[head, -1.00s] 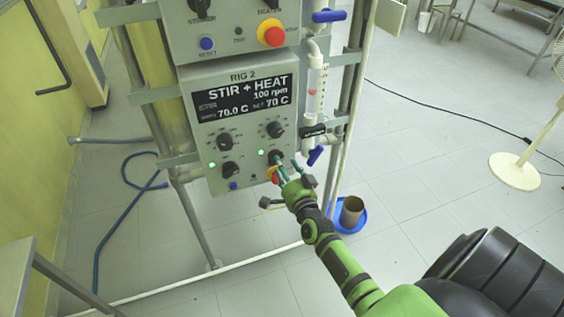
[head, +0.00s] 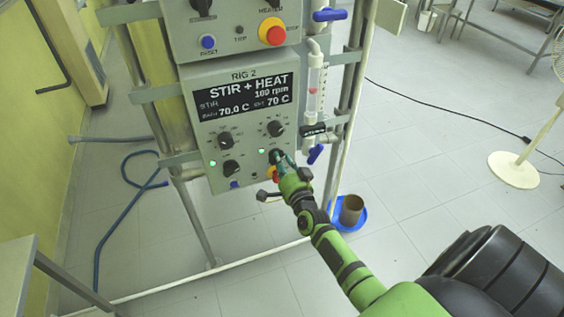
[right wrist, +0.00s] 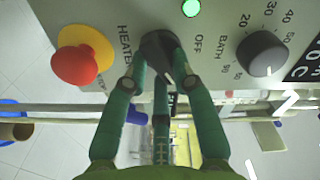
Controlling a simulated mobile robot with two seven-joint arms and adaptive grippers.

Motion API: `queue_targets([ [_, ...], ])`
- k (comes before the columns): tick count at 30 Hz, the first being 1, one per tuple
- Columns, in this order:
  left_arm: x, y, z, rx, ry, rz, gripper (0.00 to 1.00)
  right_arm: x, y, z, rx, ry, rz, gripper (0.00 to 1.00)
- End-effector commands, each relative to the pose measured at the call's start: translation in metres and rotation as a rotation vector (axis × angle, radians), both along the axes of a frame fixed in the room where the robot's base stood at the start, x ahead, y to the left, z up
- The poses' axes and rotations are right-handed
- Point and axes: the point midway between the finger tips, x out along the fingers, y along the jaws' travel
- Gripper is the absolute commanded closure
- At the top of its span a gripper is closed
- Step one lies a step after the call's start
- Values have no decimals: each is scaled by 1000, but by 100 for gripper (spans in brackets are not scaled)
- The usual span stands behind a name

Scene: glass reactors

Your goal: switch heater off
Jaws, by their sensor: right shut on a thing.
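The heater switch is a black knob (right wrist: 158,48) on the grey RIG 2 panel (head: 205,160), with "HEATER" and "OFF" printed beside it in the right wrist view. It also shows in the head view (head: 275,154), partly hidden by my gripper. My right gripper (head: 281,162) is at the knob, its green fingers (right wrist: 160,75) shut around it. A green lamp (right wrist: 191,8) beside the knob is lit. The panel display (head: 245,97) reads STIR + HEAT, 100 rpm, bath 70.0 C, set 70 C. My left gripper is not in view.
A red emergency button on a yellow base (right wrist: 75,63) sits close beside the knob. The bath dial (right wrist: 262,53) is on the other side. A glass flow tube with blue valves (head: 316,90) stands right of the panel. A blue tray with a brown pot (head: 351,211) lies below.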

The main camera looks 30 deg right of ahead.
Motion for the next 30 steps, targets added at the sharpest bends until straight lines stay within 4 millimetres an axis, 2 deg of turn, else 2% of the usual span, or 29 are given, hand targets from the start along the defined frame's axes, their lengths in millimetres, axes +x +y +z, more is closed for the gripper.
queue_targets([
  [8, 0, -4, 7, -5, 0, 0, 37, 0, 1, 1, -130, 35, 1, 100],
  [30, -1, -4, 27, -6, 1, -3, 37, 0, 2, 5, -773, 189, 2, 100],
])
